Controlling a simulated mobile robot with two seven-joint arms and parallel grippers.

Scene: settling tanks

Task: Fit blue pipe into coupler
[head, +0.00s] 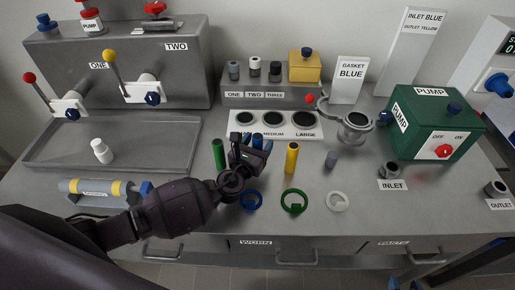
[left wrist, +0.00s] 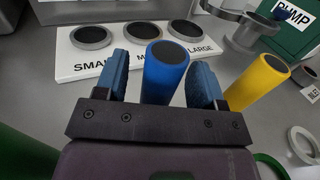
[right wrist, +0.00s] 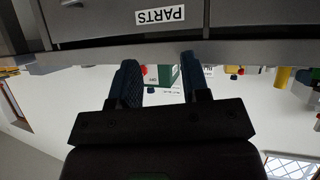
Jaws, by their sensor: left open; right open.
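The blue pipe (left wrist: 166,74) stands upright between the fingers of my left gripper (left wrist: 160,70). The fingers are open, with a gap visible on its left side; the right finger is close to it. In the head view my left gripper (head: 257,144) partly hides the pipe. A short grey fitting with a dark opening (head: 389,170) stands behind the INLET label, and a similar one (head: 495,187) is by the OUTLET label. My right gripper (right wrist: 160,62) is open and empty, near the bench front and PARTS drawer; the head view does not show it.
A green pipe (head: 219,154) and a yellow pipe (head: 291,157) stand either side of my left gripper. Blue, green (head: 294,201) and white rings lie in front. The gasket plate (head: 275,133) is behind. The green pump (head: 435,122) and a sign reading INLET BLUE (head: 410,50) are right.

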